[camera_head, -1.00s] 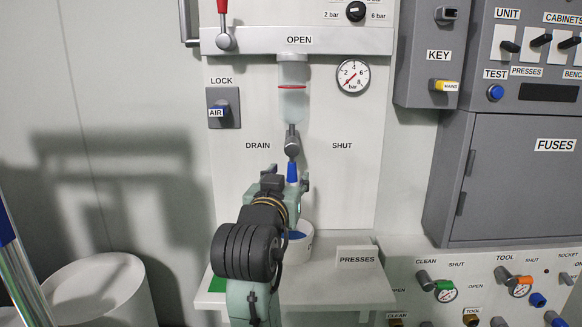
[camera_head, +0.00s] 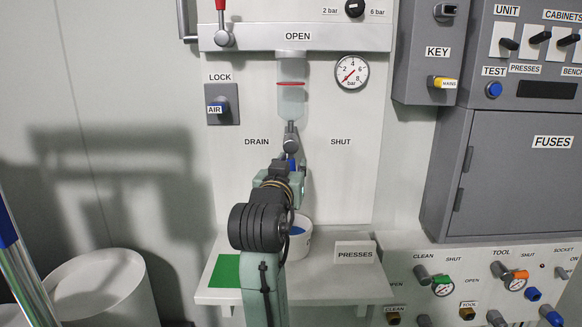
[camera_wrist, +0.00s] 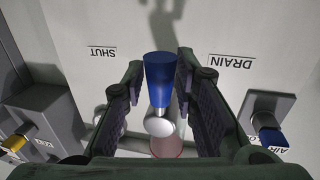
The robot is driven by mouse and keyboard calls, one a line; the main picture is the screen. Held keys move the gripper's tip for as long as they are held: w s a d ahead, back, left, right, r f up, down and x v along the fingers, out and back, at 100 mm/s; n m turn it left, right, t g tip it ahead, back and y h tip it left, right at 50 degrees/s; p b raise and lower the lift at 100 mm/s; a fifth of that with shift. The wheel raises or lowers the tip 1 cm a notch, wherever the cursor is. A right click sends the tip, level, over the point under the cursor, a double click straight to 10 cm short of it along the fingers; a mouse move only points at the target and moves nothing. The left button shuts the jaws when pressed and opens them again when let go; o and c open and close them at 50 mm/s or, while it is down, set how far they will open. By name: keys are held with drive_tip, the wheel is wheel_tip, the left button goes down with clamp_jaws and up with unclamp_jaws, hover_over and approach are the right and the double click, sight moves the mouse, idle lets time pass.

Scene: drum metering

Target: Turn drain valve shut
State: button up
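The drain valve (camera_head: 290,143) is a grey round body below the clear filter bowl, between the DRAIN and SHUT labels. Its blue handle (camera_head: 291,162) hangs straight down and is partly hidden by my gripper (camera_head: 288,172). In the wrist view, which is upside down, the blue handle (camera_wrist: 159,80) stands between the two fingers of my gripper (camera_wrist: 160,72). The fingers are open, with a gap on each side of the handle. The grey valve body (camera_wrist: 159,126) shows at the handle's end.
The clear bowl (camera_head: 291,103) with a red ring sits above the valve. A gauge (camera_head: 352,72) and the blue AIR lock knob (camera_head: 216,107) flank it. Below, a white bucket (camera_head: 302,240) and the PRESSES sign (camera_head: 355,254) stand on a shelf (camera_head: 340,291).

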clamp_jaws()
